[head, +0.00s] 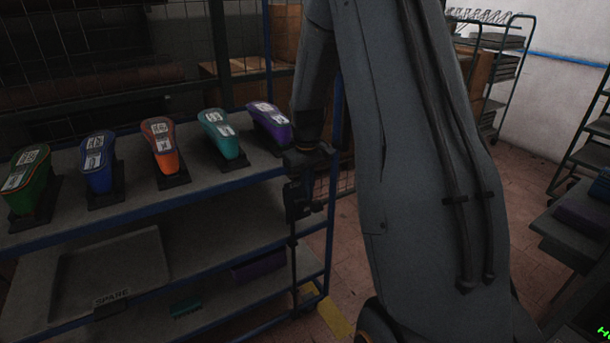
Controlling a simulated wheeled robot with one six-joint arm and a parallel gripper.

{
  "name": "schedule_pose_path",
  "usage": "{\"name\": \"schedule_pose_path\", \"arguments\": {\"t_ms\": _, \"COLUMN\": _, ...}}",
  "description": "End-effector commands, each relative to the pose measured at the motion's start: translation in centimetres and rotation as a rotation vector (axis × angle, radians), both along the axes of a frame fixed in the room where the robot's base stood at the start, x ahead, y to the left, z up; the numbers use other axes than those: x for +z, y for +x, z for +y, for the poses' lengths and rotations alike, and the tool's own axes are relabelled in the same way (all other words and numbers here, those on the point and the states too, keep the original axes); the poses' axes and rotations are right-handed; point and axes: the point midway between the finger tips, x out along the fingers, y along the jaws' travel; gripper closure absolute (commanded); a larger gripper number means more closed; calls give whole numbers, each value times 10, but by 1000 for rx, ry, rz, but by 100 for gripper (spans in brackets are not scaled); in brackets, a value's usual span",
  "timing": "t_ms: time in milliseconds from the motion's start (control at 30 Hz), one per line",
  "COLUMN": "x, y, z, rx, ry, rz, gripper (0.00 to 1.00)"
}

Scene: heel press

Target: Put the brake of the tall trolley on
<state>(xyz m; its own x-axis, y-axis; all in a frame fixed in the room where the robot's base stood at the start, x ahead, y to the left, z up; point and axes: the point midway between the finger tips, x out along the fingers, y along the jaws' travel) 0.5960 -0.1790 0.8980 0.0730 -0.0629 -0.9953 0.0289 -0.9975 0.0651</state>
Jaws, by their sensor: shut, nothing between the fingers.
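A trolley with blue edges and several shelves (200,187) fills the left of the head view; I cannot tell for certain whether it is the tall trolley. A dark caster (309,292) shows low at its right corner, and its brake is too small and dark to make out. My gripper (304,205) hangs by the trolley's right end, below the top shelf's level in the picture. It is shut and empty. I cannot tell whether it touches the trolley. Another tall dark rack on wheels (497,70) stands at the back right.
Several coloured shoe-like forms (163,143) stand on the top shelf. A grey tray marked SPARE (110,272) lies on a lower shelf. A yellow floor mark (332,314) lies near the caster. My arm hides the middle. Dark shelving (570,225) stands at right, with open tiled floor (520,190) beside it.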

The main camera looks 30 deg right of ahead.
Motion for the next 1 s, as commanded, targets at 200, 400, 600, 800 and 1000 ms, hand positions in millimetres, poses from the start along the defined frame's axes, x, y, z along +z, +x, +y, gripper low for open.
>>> {"name": "schedule_pose_path", "arguments": {"t_ms": 200, "x": -6, "y": -3, "z": -2, "rx": 0, "ry": 0, "rz": -2, "gripper": 100}}
{"name": "schedule_pose_path", "arguments": {"t_ms": 400, "x": -6, "y": -3, "z": -2, "rx": 0, "ry": 0, "rz": -1, "gripper": 100}}
{"name": "schedule_pose_path", "arguments": {"t_ms": 600, "x": -7, "y": -4, "z": -2, "rx": 0, "ry": 0, "rz": -1, "gripper": 100}}
{"name": "schedule_pose_path", "arguments": {"t_ms": 800, "x": -11, "y": -6, "z": -1, "rx": 2, "ry": 0, "rz": 1, "gripper": 100}}
{"name": "schedule_pose_path", "arguments": {"t_ms": 1000, "x": -14, "y": -8, "z": -1, "rx": 1, "ry": 1, "rz": 3, "gripper": 100}}
